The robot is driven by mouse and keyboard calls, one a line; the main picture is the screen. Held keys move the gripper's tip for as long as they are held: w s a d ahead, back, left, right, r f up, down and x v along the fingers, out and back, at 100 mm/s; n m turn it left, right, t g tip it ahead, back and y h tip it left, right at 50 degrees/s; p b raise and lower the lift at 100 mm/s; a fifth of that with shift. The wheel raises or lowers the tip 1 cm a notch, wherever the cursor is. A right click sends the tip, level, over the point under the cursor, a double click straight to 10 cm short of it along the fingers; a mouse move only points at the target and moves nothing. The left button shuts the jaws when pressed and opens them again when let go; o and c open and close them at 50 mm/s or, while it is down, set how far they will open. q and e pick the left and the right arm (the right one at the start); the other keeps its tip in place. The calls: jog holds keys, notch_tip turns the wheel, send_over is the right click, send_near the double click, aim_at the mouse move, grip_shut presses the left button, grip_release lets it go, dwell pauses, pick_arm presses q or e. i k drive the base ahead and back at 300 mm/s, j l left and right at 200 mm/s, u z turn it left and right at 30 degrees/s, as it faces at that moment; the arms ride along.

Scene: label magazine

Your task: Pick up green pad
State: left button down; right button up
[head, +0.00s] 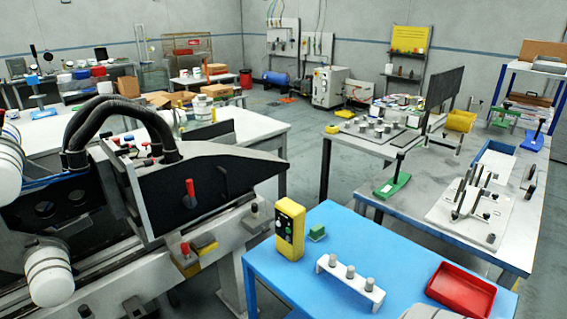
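A small green block (317,232), which looks like the green pad, lies on the blue table (375,238) in the head view. It sits just right of a yellow control box (289,229) with buttons and behind a white rack with grey pegs (350,281). Nothing is touching the green block from above. A flat green base (392,186) under a stand is also in view on the grey bench. Neither of my grippers shows in the head view. White rounded arm parts show at the left edge, and a pale rounded part shows at the bottom right.
A red tray (462,289) lies on the blue table at the right. A large dark machine (210,183) with black hoses stands left of the table. A grey bench (440,190) with fixtures stands behind it. The blue tabletop between rack and back edge is mostly clear.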

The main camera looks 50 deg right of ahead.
aim_at(317, 233)
jog(key=z, duration=1.8)
jog(key=j+z, duration=0.15)
jog(key=z, duration=0.25)
jog(key=j+z, duration=0.1)
jog(key=z, duration=0.3)
jog(key=j+z, duration=0.15)
jog(key=z, duration=0.25)
jog(key=k+l, duration=0.05)
